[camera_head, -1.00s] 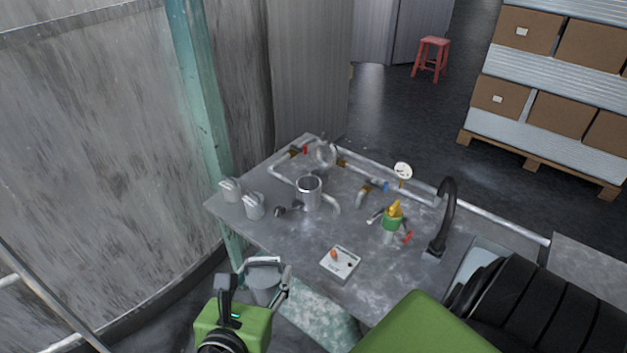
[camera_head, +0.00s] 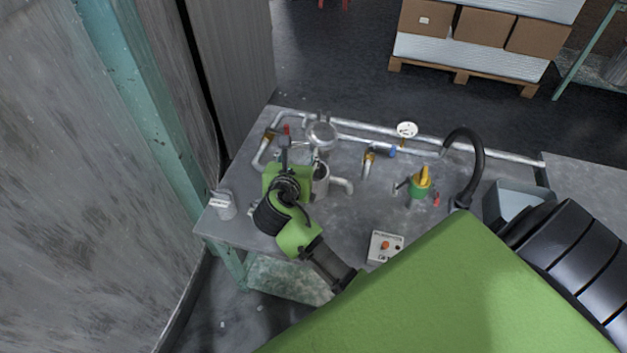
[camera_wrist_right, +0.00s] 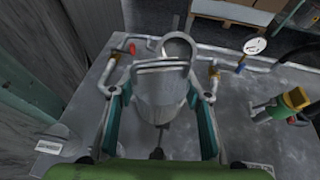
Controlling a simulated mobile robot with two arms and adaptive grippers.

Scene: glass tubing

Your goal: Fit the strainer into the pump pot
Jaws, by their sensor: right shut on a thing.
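My right gripper (camera_head: 299,156) is over the left part of the metal bench. In the right wrist view its teal fingers (camera_wrist_right: 160,93) are shut on a grey tapered strainer (camera_wrist_right: 158,106) with bar-like edges at its top. The grey cylindrical pump pot (camera_head: 321,181), with a pipe stub on its right, stands close to the right of the gripper. The gripper partly covers the pot in the head view. I cannot tell how the strainer's lower end lies relative to the pot's mouth. My left gripper is not in view.
A clear round cover (camera_head: 322,134) stands behind the pot. Another grey basket (camera_head: 222,204) is at the bench's left edge. Pipes, a gauge (camera_head: 407,130), a green-yellow fitting (camera_head: 420,184), a black tap (camera_head: 470,165) and a switch box (camera_head: 385,247) stand around. The bench middle is fairly clear.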

